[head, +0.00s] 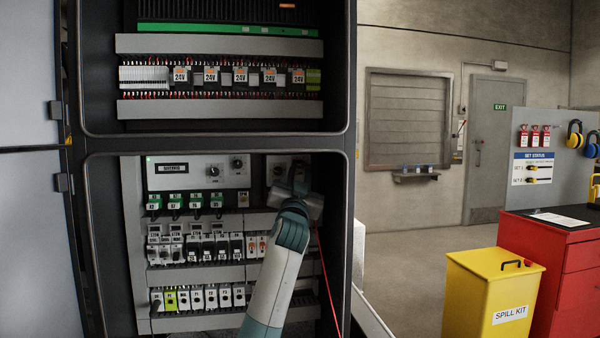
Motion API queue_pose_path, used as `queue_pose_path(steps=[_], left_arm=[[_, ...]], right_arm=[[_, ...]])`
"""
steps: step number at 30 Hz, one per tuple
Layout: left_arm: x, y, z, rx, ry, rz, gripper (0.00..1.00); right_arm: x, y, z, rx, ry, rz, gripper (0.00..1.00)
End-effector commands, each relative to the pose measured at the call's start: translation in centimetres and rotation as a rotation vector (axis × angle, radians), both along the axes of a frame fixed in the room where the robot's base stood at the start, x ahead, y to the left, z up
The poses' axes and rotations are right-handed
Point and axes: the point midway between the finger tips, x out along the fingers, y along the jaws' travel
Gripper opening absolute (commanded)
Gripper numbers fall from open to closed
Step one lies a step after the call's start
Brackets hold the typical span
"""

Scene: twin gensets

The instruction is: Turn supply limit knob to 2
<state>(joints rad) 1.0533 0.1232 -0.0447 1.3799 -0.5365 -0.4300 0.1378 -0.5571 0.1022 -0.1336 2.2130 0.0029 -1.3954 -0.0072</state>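The open cabinet's lower bay holds a pale control panel (196,183) with a small dark display (174,169) and two black round knobs, a left knob (213,171) and a right knob (237,163). Another panel section (276,163) with a dark round part (278,170) lies to their right, partly hidden by my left gripper. The labels are too small to read, so I cannot tell which is the supply limit knob. My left gripper (297,180) is up at this right section, seen from behind. Its fingertips are hard to make out, and whether it touches anything is unclear. My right gripper is out of view.
Rows of breakers (194,248) and terminals fill the bay below the panel. The cabinet frame (346,200) stands close right of my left arm, and a thin red cable (328,280) hangs beside it. A yellow spill kit bin (490,300) and red drawer cabinet (560,260) stand at right.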

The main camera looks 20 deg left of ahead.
Motion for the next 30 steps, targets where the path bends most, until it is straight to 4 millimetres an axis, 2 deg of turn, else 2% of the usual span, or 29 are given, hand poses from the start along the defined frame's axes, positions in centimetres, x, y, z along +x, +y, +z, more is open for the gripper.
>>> queue_pose_path(steps=[17, 23, 30], left_arm=[[-0.7, -0.1, -0.3, 0.001, -0.002, 0.002, 0.36], [-2.3, -0.6, -1.4, 0.001, -0.001, 0.001, 0.36], [-5.7, -1.6, -3.3, 0.0, -0.001, -0.001, 0.36]], right_arm=[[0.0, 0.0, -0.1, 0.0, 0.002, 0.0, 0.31], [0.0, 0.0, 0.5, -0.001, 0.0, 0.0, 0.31], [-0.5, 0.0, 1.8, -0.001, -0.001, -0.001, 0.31]])
